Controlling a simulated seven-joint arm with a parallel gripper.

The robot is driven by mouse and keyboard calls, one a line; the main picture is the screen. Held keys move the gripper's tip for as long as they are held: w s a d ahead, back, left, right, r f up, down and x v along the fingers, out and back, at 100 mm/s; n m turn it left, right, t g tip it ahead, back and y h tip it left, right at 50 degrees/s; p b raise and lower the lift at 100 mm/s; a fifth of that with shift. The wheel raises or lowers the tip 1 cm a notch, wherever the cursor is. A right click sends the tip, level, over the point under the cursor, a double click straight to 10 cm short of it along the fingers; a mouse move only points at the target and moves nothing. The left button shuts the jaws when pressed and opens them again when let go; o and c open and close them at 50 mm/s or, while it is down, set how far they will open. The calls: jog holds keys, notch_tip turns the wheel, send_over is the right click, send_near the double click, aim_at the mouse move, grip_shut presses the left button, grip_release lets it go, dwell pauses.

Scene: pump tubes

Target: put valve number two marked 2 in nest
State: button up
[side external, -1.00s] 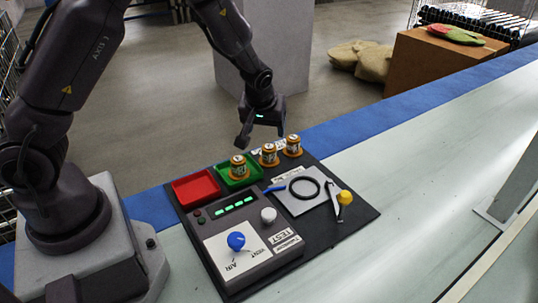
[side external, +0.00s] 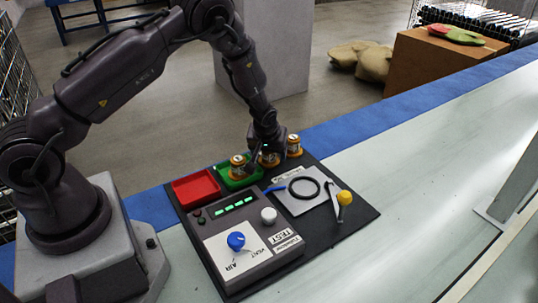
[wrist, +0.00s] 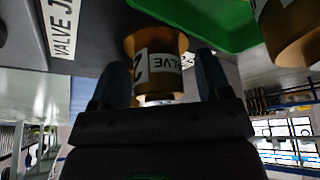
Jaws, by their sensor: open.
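Three brass valves with white labels stand in a row at the back of the dark board: a left one (side external: 237,168), a middle one (side external: 269,161) partly hidden by my gripper, and a right one (side external: 294,147). In the wrist view the valve marked 2 (wrist: 155,62) stands between the two fingers of my gripper (wrist: 162,78). The fingers are open on either side of it; I cannot tell whether they touch it. In the side view my gripper (side external: 267,150) is down at the middle valve. I cannot make out which place is the nest.
In front are a test box (side external: 240,240) with a blue knob, and a grey plate (side external: 300,206) with a black ring. Another valve (wrist: 295,30) is close beside my gripper.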

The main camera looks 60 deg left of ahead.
jog(key=c, duration=0.9)
jog(key=shift+r, duration=0.1)
